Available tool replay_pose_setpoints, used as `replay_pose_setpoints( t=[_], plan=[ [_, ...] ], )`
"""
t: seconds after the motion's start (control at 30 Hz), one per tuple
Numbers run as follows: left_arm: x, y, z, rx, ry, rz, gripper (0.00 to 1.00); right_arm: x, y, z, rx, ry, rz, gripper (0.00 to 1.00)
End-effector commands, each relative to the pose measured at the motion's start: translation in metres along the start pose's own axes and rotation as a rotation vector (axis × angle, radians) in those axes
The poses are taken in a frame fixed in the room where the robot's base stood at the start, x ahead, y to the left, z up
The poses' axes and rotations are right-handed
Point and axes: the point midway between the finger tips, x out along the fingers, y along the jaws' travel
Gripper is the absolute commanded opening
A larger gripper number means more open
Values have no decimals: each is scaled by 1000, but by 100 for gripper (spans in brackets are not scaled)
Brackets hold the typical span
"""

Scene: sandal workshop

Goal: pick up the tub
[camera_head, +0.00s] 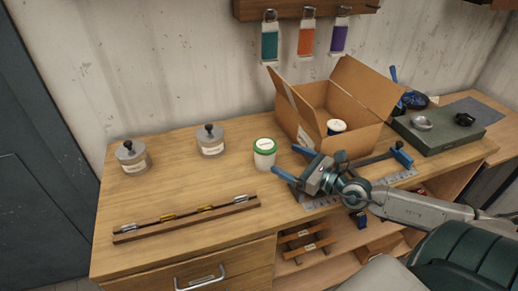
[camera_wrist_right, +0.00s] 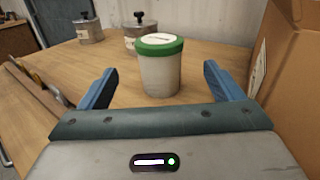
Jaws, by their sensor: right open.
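A small white tub (camera_head: 265,160) with a green lid stands upright on the wooden workbench, left of the cardboard box. In the right wrist view the tub (camera_wrist_right: 160,70) stands just beyond and between the fingertips, with a pale label on its lid. My right gripper (camera_head: 290,161) is open and empty, its blue fingers spread and pointing at the tub from the right. The right wrist view shows both blue fingers (camera_wrist_right: 160,82) apart with clear space on each side of the tub. My left gripper is not in view.
Two grey lidded pots (camera_head: 132,158) (camera_head: 211,141) stand further left. A wooden rack (camera_head: 188,219) lies near the front edge.

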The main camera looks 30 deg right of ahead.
Motion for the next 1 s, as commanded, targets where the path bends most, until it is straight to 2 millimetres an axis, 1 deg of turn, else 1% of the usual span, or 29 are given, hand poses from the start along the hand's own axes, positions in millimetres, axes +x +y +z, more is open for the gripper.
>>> replay_pose_setpoints(
  t=[0.17, 0.4, 0.53, 0.77, 0.87, 1.0],
  plan=[
    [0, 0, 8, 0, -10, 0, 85, 10, -1, 0, -1, -4, -3, 88],
    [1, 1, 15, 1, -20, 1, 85, 38, -1, 1, 0, -7, -3, 88],
    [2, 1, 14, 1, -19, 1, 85, 49, -1, 0, 0, -4, -2, 88],
    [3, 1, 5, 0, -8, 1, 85, 58, 0, 0, 0, -2, -1, 88],
    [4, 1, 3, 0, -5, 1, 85, 69, -1, 0, 2, -5, -3, 88],
    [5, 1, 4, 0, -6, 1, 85, 88, 0, 1, 3, -5, -2, 88]
  ],
)
